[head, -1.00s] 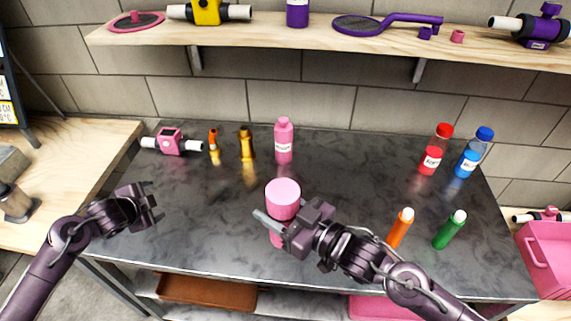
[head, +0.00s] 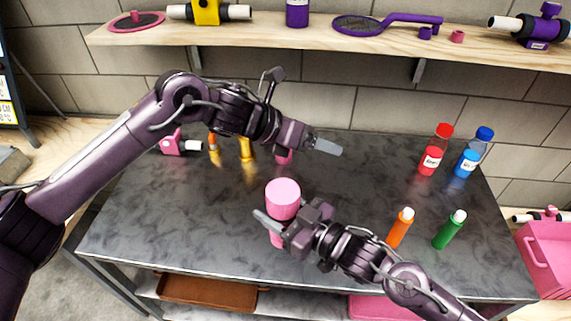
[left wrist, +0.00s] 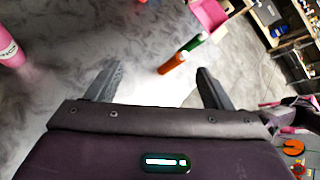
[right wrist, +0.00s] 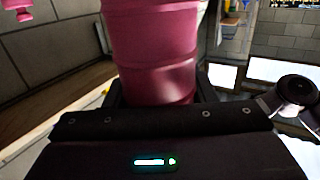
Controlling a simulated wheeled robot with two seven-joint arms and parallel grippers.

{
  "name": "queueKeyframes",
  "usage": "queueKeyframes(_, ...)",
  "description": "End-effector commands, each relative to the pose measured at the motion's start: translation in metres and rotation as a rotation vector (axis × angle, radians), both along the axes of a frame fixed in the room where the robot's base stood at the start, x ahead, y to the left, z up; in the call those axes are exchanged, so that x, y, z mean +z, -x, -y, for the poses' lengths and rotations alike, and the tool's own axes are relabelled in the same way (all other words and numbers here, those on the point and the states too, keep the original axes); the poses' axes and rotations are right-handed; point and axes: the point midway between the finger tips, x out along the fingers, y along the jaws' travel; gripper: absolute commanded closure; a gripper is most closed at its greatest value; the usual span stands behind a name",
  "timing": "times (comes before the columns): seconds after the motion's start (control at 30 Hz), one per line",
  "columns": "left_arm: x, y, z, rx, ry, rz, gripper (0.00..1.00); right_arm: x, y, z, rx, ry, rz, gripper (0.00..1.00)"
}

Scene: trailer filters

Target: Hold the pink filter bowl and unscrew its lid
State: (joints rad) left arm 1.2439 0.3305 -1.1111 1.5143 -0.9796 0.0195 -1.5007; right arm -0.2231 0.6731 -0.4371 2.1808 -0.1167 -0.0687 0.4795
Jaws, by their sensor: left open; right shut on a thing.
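The pink filter bowl with its round lid (head: 283,192) stands upright at the front middle of the dark table. My right gripper (head: 268,226) is shut on the bowl below the lid. The pink bowl (right wrist: 152,50) also fills the middle of the right wrist view, between the fingers. My left gripper (head: 322,146) is up above the table, behind and to the right of the lid in the head view, apart from it. In the left wrist view the left gripper (left wrist: 160,85) is open and empty, with the lid out of sight.
A red-capped bottle (head: 435,150) and a blue-capped bottle (head: 474,153) stand back right. My left arm partly hides the pink bottle (head: 284,157) and gold parts (head: 246,150).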

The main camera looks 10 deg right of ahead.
Motion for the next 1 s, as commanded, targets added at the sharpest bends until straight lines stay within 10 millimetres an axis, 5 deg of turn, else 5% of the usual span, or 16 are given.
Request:
queueKeyframes(0.17,0.016,0.05,0.024,-0.438,-0.201,0.306,0.26,0.001,0.0,0.0,0.0,-0.001,0.001,1.0)
queueKeyframes(0.4,0.019,0.087,0.006,-0.98,-0.49,0.598,0.26,0.001,0.0,0.0,0.0,-0.001,0.001,1.0)
queueKeyframes(0.7,0.033,0.091,-0.049,-1.431,-0.771,0.709,0.26,0.001,0.0,0.0,0.0,-0.001,0.001,1.0)
queueKeyframes(1.0,0.023,0.091,-0.074,-1.551,-0.828,0.701,0.26,0.001,0.0,0.0,0.0,-0.001,0.001,1.0)
